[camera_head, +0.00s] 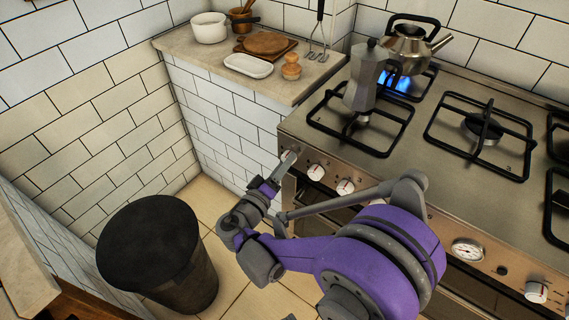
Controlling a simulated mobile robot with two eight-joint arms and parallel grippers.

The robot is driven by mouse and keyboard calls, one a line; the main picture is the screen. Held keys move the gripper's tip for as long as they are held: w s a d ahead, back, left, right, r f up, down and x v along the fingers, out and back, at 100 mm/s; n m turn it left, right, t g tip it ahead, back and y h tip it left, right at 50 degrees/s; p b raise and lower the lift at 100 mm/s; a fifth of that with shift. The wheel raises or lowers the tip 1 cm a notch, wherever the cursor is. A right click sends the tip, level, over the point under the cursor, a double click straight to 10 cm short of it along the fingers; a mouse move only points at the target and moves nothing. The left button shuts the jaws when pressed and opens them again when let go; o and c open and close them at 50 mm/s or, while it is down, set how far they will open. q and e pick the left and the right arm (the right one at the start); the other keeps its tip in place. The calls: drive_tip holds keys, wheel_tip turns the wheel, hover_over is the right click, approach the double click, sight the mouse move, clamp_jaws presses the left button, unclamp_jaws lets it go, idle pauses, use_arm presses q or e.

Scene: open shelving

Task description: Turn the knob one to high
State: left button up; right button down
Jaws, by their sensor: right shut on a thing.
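The stove (440,200) has a row of white knobs along its front panel. My right gripper (286,160) reaches in from the lower right and is shut on the leftmost knob (289,154) at the stove's left front corner. The fingers cover most of that knob, so its exact angle is hidden. Two more white knobs, the second (316,172) and the third (345,186), sit to its right, apart from the gripper. A blue flame (397,82) burns under the kettle on the back left burner. My left gripper is not in view.
A moka pot (366,78) stands on the front left burner, and a metal kettle (409,50) behind it. A round gauge (467,250) is on the front panel. A black bin (150,245) stands on the floor at left. The counter (190,50) holds dishes and boards.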

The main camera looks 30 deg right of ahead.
drive_tip(key=shift+w+r+n+g+y+p, duration=0.15)
drive_tip(key=shift+n+g+p, duration=0.35)
drive_tip(key=shift+n, duration=2.7)
drive_tip(key=shift+s+r+n+g+y+p, duration=0.15)
drive_tip(key=shift+n+g+p, duration=0.35)
drive_tip(key=shift+n, duration=2.7)
drive_tip(key=shift+w+f, duration=0.1)
drive_tip(key=shift+c, duration=1.8)
unclamp_jaws()
drive_tip(key=shift+a, duration=0.1)
